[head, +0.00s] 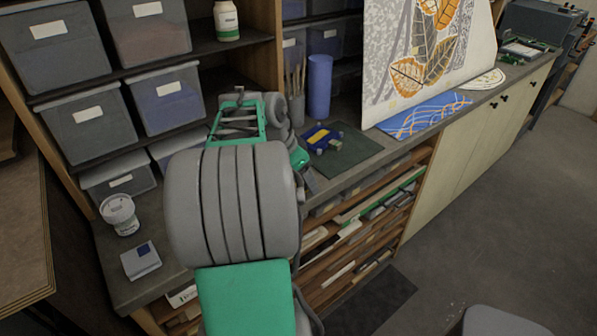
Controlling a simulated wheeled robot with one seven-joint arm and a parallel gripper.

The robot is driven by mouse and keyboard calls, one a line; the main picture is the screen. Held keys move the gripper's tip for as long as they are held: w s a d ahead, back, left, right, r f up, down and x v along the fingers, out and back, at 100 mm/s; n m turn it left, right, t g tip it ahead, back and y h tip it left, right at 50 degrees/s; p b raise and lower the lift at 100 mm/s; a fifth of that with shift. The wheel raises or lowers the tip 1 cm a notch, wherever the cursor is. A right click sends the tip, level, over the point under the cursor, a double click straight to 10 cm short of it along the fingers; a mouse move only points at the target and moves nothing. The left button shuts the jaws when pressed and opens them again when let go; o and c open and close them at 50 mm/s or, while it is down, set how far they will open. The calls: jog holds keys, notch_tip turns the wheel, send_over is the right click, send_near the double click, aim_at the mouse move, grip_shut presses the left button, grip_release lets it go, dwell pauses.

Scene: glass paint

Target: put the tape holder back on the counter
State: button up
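The counter (350,168) is a dark grey worktop running from the lower left to the upper right in the head view. No tape holder can be made out for certain. A small blue and yellow object (320,137) lies on a dark green mat (345,155) on the counter; I cannot tell if it is the tape holder. My grey and green arm fills the middle of the view and hides part of the counter. Its far end, with my gripper (310,181), shows only in part at the counter's front edge. The fingers and anything between them are mostly hidden.
A blue cylinder (319,86) and a pot of brushes (299,103) stand behind the mat. A leaf-pattern panel (425,55) leans farther right. A white tub (120,214) and a small white box (140,260) stand at left. Grey bins (92,128) fill the shelves. Open floor lies right.

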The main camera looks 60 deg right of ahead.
jog(key=p+v, duration=0.1)
jog(key=v, duration=1.1)
jog(key=shift+r, duration=0.1)
